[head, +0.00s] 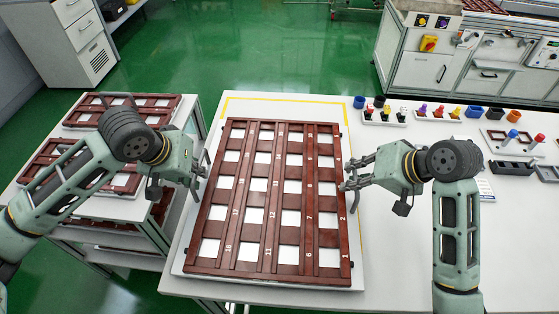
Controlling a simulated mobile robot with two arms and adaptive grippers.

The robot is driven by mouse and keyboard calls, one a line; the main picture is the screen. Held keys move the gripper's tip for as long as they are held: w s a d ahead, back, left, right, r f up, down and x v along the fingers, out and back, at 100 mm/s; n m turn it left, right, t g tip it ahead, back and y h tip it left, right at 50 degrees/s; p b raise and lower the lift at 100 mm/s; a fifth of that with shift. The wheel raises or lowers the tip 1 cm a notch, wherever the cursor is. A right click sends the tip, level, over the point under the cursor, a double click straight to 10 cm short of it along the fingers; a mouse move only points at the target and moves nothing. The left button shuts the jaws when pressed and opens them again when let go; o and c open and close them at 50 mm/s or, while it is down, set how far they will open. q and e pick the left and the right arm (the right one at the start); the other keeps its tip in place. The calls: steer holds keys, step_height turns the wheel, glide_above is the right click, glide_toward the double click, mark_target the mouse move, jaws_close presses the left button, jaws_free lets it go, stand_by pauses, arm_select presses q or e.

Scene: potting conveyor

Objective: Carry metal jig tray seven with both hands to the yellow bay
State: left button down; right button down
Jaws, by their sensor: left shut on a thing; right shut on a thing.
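A large dark red, grid-like tray (243,190) with rows of white openings and small white numbers lies over the white table. Its look does not tell me whether it is metal, and I see no label naming it tray seven. My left gripper (203,168) is shut on the tray at its left edge. My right gripper (348,180) is shut on the tray at its right edge. A yellow outline (285,98) marks the bay on the table. It shows beyond the tray's far edge, and the tray hides much of the area in front of it.
Similar red trays (125,182) lie on a rack at the left. Colored cups and small parts (420,112) stand on the right of the white table (400,260). A machine cabinet (425,65) stands behind. Green floor (240,50) is open beyond the table.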

arm_select(q)
steer(key=shift+a+f+b, duration=0.1)
steer(key=shift+f+b, duration=0.4)
steer(key=shift+f, duration=0.2)
arm_select(e)
steer(key=shift+w+d+f, duration=0.1)
steer(key=shift+d+f, duration=0.1)
steer(key=shift+f, duration=0.45)
arm_select(q)
steer(key=c, duration=2.3)
jaws_free()
steer(key=shift+f, duration=0.2)
arm_select(e)
steer(key=c, duration=2.3)
jaws_free()
steer(key=shift+f, duration=0.2)
arm_select(q)
steer(key=shift+o, duration=0.7)
steer(key=shift+r, duration=0.15)
arm_select(e)
steer(key=shift+o, duration=0.7)
steer(key=shift+r, duration=0.15)
arm_select(q)
steer(key=o, duration=0.3)
arm_select(e)
steer(key=o, duration=0.3)
steer(key=shift+a, duration=0.1)
